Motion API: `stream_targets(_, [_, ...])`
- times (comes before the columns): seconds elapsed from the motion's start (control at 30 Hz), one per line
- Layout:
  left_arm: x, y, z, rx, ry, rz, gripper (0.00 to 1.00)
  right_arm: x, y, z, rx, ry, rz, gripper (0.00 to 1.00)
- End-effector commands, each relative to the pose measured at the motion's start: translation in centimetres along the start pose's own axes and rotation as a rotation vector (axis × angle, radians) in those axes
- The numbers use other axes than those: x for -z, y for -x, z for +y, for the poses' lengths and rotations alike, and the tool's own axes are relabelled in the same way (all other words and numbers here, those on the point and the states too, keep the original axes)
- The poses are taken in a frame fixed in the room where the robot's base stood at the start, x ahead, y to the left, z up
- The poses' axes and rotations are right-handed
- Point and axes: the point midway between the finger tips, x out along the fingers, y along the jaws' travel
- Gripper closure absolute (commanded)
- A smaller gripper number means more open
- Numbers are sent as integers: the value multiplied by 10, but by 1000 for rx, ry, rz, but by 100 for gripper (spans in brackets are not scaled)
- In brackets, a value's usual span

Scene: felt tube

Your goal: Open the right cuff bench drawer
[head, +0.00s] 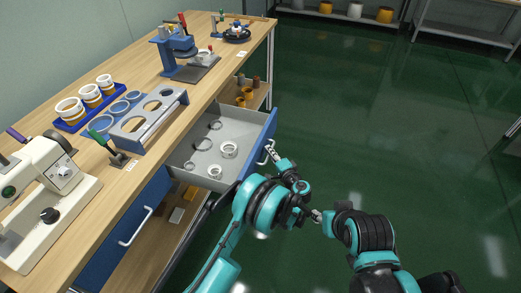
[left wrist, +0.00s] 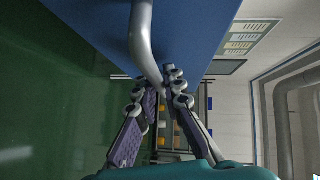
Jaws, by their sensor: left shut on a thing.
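The right cuff bench drawer (head: 195,153) stands pulled out from the bench in the head view, its grey inside showing. Several pale rings and cuffs lie in it. Its blue front (head: 269,124) faces right and also fills the top of the left wrist view (left wrist: 195,30). My left gripper (head: 270,153) is at this front, shut on the grey bar handle (left wrist: 142,40), which passes between its fingers in the left wrist view. My right gripper (head: 316,215) is apart from the drawer, over the floor; its fingers are too small to read.
A closed blue drawer (head: 118,236) with a handle (head: 135,227) is nearer on the same bench. The bench top (head: 110,178) carries a sewing machine (head: 45,195), a blue rack (head: 150,120), a tray of cuffs (head: 88,106) and a blue press (head: 172,52). Green floor on the right is clear.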

Motion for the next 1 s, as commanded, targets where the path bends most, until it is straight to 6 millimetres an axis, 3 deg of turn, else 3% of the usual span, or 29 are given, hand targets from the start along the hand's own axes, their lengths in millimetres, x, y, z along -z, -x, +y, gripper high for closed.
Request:
stream_targets(0.53, [6,6,3,-2,1,-1,100,0,0,0,0,0,0,60])
stream_targets(0.57, [6,6,3,-2,1,-1,83,0,0,0,0,0,0,60])
stream_targets(0.6, [6,6,3,-2,1,-1,73,0,0,0,0,0,0,60])
stream_targets(0.63, [6,6,3,-2,1,-1,69,0,0,0,0,0,0,60])
stream_targets(1.0, [7,13,2,-1,0,1,69,0,0,0,0,0,0,60])
